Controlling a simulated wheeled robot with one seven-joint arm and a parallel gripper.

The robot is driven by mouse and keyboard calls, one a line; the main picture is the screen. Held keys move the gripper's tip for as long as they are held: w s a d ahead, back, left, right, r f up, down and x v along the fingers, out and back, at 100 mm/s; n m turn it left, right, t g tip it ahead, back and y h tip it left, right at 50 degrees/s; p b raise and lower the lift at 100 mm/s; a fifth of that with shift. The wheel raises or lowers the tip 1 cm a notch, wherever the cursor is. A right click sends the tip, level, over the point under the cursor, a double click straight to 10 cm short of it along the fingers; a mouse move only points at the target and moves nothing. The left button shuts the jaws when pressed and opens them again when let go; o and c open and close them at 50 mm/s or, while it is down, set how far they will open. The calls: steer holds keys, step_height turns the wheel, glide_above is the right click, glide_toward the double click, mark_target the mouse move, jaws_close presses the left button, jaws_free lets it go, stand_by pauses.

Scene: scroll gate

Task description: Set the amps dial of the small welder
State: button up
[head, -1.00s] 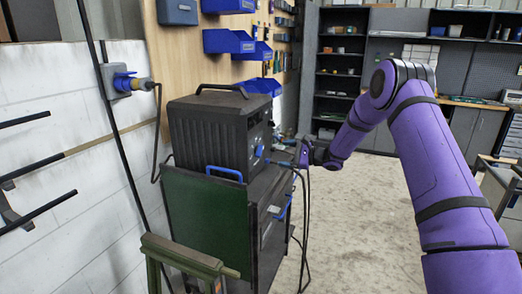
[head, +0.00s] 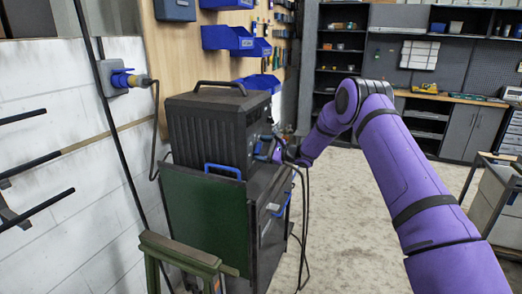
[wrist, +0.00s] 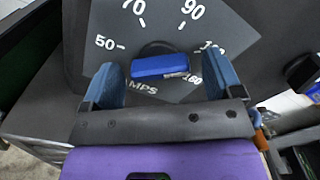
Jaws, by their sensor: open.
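The small welder (head: 205,130) is a dark ribbed box with a top handle, standing on a dark cabinet cart. Its front faces right in the head view. In the wrist view the amps dial (wrist: 160,66) shows as a blue bar grip on a dark knob. Around it is a dark scale plate (wrist: 200,22) with white marks reading 50, 70 and 90, the others partly covered. My gripper (wrist: 164,80) is open, its blue fingers left and right of the dial with a gap on each side. In the head view the dial is hard to make out behind my gripper.
Dark cables (head: 303,215) hang beside the cart (head: 262,235) below my gripper. A green panel (head: 205,220) covers the cart's near side. Blue bins (head: 220,37) hang on the wall board behind. The floor (head: 355,215) to the right is clear.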

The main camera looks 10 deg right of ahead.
steer(key=shift+w+a, duration=0.15)
steer(key=shift+a, duration=0.1)
steer(key=c, duration=0.9)
steer(key=shift+m, duration=5)
